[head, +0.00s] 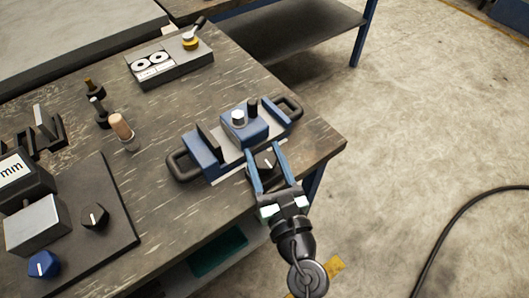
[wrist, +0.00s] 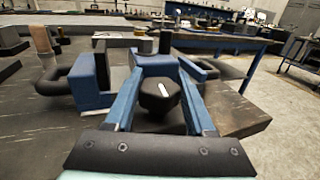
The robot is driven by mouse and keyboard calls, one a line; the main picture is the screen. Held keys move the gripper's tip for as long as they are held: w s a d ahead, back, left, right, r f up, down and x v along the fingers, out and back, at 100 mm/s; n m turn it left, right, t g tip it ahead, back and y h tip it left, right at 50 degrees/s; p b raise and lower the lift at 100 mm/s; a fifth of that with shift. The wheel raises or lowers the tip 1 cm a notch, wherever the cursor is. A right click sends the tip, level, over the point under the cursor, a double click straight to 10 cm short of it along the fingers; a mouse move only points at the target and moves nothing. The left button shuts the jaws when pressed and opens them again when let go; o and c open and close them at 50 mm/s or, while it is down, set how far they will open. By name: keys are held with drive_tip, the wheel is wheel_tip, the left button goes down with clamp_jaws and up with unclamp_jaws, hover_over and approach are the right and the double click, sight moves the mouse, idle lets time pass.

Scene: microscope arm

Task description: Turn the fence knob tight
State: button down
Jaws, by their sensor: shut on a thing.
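The fence fixture (head: 240,128) is a blue and grey block assembly with a dark loop handle at each end, near the table's right corner. The fence knob (head: 266,160) is black with a white pointer line, on the fixture's near side. My gripper (head: 266,152) reaches it from the front, with one blue finger on each side. My gripper is shut on the knob. The finger contact faces are partly hidden behind the knob.
A black knob (head: 95,216) and a blue knob (head: 43,264) sit on a dark plate at the left. A wooden-handled tool (head: 122,130) stands behind. A gauge box (head: 168,68) is at the back. The floor at right is open except for a black cable (head: 440,232).

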drive_tip(key=shift+d+m+t+h+p, duration=0.1)
drive_tip(key=shift+m+t+h+p, duration=0.1)
drive_tip(key=shift+m+h+p, duration=0.9)
drive_tip(key=shift+m+t+h+p, duration=0.2)
drive_tip(key=shift+m+h+p, duration=0.35)
drive_tip(key=shift+h, duration=0.95)
drive_tip(key=shift+r+m+h, duration=0.1)
drive_tip(key=shift+m+h, duration=0.15)
drive_tip(key=shift+h, duration=0.05)
drive_tip(key=m+g+h+p, duration=0.1)
drive_tip(key=m+h+p, duration=0.2)
drive_tip(key=h, duration=0.2)
drive_tip(key=shift+m+h, duration=0.4)
drive_tip(key=m+g+h, duration=0.3)
drive_tip(key=h, duration=0.2)
drive_tip(key=shift+m, duration=0.3)
drive_tip(key=shift+s+d+m+g+h, duration=0.1)
drive_tip(key=shift+m+g+h, duration=1.5)
drive_tip(key=shift+g+h, duration=0.15)
drive_tip(key=shift+g, duration=0.35)
